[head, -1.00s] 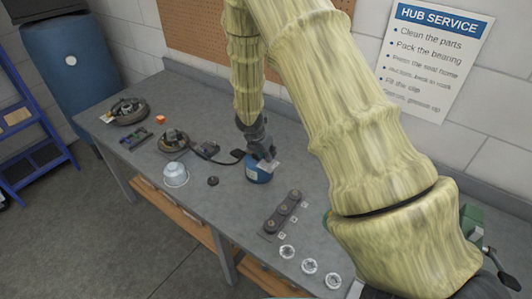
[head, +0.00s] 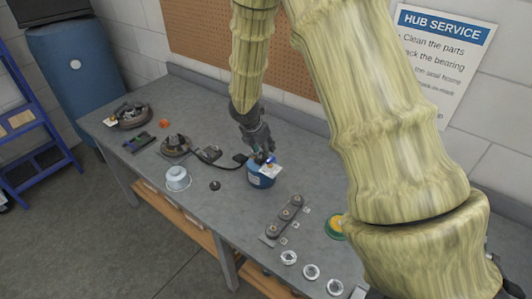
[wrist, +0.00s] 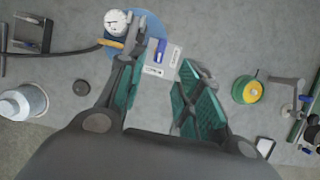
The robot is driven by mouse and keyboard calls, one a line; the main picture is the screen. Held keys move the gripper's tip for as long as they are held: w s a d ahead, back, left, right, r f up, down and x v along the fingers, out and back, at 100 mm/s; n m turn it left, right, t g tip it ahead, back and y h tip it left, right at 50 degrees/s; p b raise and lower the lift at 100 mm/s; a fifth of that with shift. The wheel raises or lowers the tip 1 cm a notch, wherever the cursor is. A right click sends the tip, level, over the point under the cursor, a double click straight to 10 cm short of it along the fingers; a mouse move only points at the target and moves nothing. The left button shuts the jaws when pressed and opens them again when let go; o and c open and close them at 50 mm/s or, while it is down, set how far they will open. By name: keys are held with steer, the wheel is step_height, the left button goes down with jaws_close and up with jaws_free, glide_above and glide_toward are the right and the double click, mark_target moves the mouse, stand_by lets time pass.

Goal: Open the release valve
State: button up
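A blue cylindrical tank (head: 260,180) stands on the grey bench. In the wrist view its round blue top (wrist: 148,24) carries a white gauge (wrist: 117,22), a small yellow part (wrist: 110,43) and a white labelled plate (wrist: 163,58). A small blue lever (wrist: 159,50) stands on the plate. I cannot read which part is marked as the release valve. My gripper (wrist: 160,82) is open and empty, just above the tank. The plate and blue lever show between and beyond its fingers; contact cannot be told. The left finger hides part of the tank top.
A dark strip with several round parts (head: 285,216) and several clear discs (head: 311,272) lie to the right. A green-yellow round part (head: 334,226) sits near my arm.

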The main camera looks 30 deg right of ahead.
steer(key=shift+v, duration=1.9)
